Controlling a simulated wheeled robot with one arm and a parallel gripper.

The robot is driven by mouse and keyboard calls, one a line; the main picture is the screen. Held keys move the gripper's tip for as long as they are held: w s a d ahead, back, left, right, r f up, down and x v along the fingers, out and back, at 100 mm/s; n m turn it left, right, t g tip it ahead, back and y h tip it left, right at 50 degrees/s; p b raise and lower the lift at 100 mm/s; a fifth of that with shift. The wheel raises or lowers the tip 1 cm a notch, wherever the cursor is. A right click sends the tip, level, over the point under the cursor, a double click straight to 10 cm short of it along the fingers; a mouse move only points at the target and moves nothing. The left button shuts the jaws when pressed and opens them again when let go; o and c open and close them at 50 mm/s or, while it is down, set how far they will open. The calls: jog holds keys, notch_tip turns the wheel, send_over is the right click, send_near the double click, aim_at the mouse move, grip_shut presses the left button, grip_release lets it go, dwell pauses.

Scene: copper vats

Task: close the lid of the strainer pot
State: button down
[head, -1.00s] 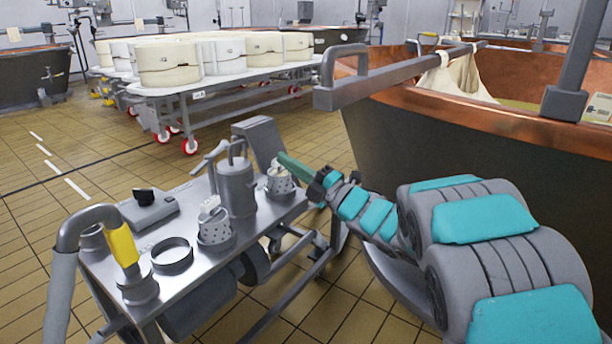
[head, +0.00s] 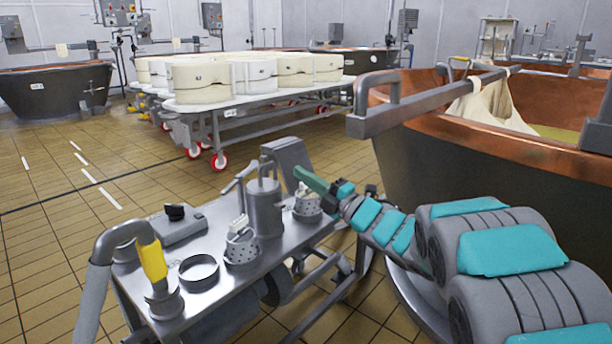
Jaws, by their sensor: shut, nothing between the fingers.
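A steel cart (head: 212,290) stands in front of me with several small metal fittings on it. A tall grey cylindrical pot (head: 264,207) with a thin upright handle frame on top stands near its back right; I take it to be the strainer pot. I cannot make out its lid clearly or tell how far open it is. A perforated strainer basket (head: 241,249) stands in front of it and another (head: 307,208) to its right. My gripper (head: 301,174), with green fingers, is shut and empty. It appears above the right basket, to the right of the pot's top; contact cannot be told.
A grey tilted panel (head: 287,155) rises at the cart's back edge. An open ring (head: 199,271), a yellow-handled hose (head: 152,262) and a flat grey box (head: 178,228) occupy the left. A large copper vat (head: 440,150) stands right. The tiled floor at left is clear.

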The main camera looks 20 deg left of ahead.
jog(key=a+r+h+p, duration=0.1)
jog(key=r+p, duration=0.1)
jog(key=g+h+p, duration=0.2)
jog(key=h+p, duration=0.1)
jog(key=p, duration=0.2)
send_over(276, 185)
jog(key=s+d, duration=0.1)
jog(key=d, duration=0.1)
jog(key=shift+s, duration=0.1)
jog(key=shift+f+x, duration=0.2)
jog(key=shift+x, duration=0.95)
